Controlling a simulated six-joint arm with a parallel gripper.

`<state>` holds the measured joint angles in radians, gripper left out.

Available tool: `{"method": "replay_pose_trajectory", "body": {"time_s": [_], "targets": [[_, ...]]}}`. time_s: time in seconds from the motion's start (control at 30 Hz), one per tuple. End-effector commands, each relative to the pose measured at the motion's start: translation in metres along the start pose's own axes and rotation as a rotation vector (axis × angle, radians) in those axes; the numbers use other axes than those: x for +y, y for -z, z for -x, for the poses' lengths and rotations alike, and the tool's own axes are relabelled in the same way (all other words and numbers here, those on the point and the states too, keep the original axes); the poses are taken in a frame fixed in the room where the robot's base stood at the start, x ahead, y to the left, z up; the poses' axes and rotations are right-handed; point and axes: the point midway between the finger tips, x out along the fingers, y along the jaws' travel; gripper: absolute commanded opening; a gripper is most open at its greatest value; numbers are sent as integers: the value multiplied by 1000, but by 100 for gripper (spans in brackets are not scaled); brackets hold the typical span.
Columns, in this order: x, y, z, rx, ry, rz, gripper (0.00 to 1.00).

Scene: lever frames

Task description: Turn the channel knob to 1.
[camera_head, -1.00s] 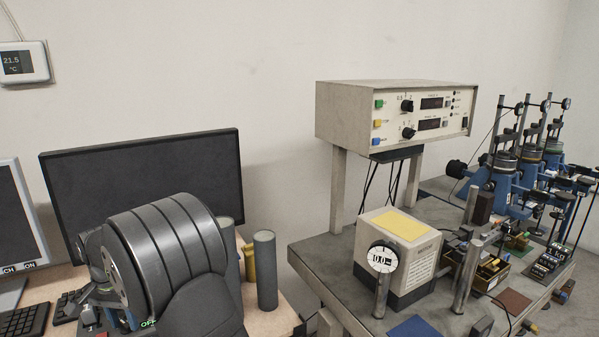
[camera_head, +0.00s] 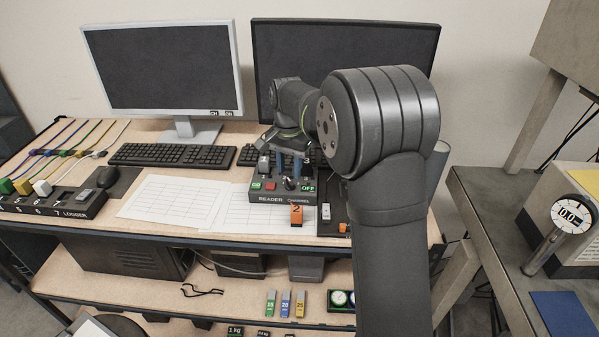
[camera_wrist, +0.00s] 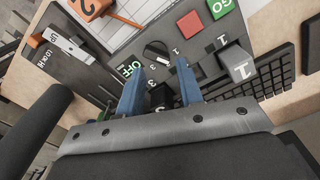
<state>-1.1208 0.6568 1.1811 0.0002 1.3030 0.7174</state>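The channel knob (camera_head: 290,184) is a small black knob on the front of the dark box (camera_head: 270,198) labelled READER CHANNEL. In the wrist view the knob (camera_wrist: 156,50) has a pale pointer mark and small numbers around it; I cannot read its setting surely. My gripper (camera_head: 289,171) is over the box, pointing down. Its two blue fingers stand apart in the wrist view (camera_wrist: 160,65), with their tips close to the knob. The knob lies just beyond the tips, not clearly between them. No object shows held.
An orange 2 tag (camera_head: 296,214) is in front; keyboards and monitors stand around.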

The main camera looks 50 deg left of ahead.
Motion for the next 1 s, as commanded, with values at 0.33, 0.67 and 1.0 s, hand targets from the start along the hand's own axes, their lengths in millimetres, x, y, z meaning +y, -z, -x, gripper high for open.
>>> {"method": "replay_pose_trajectory", "body": {"time_s": [0.33,0.67,1.0], "targets": [[0,0,105,4,2,646,34],[3,-4,137,-2,-1,890,34],[4,-5,77,-6,-2,889,34]]}}
